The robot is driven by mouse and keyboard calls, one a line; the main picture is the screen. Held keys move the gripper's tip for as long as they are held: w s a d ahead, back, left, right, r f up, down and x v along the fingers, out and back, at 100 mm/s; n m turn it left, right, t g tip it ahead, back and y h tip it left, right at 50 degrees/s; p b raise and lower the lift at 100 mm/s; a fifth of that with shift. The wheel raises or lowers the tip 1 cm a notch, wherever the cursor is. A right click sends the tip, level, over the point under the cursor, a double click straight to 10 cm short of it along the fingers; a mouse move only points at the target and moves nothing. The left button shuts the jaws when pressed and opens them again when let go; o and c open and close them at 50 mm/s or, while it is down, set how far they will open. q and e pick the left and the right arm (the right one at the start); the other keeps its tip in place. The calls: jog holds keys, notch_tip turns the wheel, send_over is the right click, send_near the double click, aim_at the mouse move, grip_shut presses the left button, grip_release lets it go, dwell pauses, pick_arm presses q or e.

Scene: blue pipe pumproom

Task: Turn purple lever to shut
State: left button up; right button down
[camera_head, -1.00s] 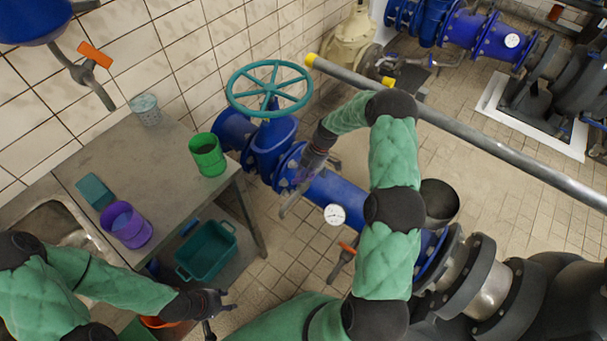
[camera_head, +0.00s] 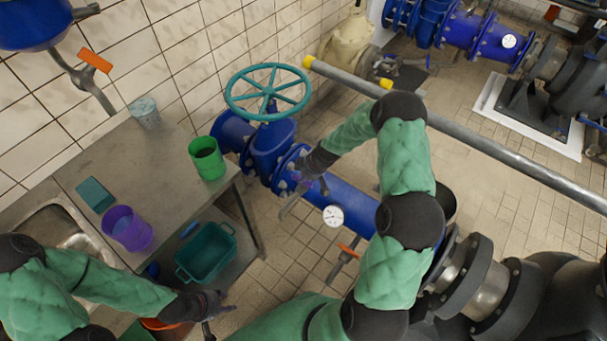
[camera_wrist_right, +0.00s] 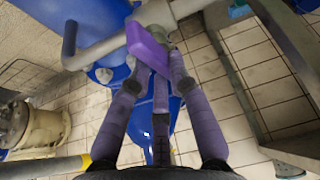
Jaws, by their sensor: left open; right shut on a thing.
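The purple lever (camera_wrist_right: 148,46) is a flat purple handle on a grey pipe fitting beside the blue pipe (camera_head: 350,203). In the right wrist view it lies tilted between the tips of my right gripper (camera_wrist_right: 155,75), whose fingers are closed around its near end. In the head view my right gripper (camera_head: 300,188) is at the blue pipe, just right of the blue valve body, and mostly hides the lever. My left gripper (camera_head: 222,302) is open and empty, low in front of the table, away from the lever.
A teal handwheel (camera_head: 269,92) stands above the blue valve. A grey rail (camera_head: 450,128) crosses behind my right arm. The table (camera_head: 150,165) at left holds a green cup (camera_head: 207,158) and a purple cup (camera_head: 128,229). An orange lever (camera_head: 348,250) sits below the gauge (camera_head: 333,216).

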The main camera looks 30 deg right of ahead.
jog(key=shift+m+h+p, duration=0.3)
jog(key=shift+m+p, duration=0.7)
jog(key=shift+p, duration=0.45)
jog(key=shift+s, duration=0.1)
jog(key=shift+a, duration=0.1)
jog(key=c, duration=1.1)
grip_release()
jog(key=shift+c, duration=0.2)
jog(key=shift+s+d+r+t, duration=0.2)
jog(key=shift+r+t, duration=0.1)
jog(key=shift+r, duration=0.35)
jog(key=v, duration=1)
jog(key=shift+r, duration=0.25)
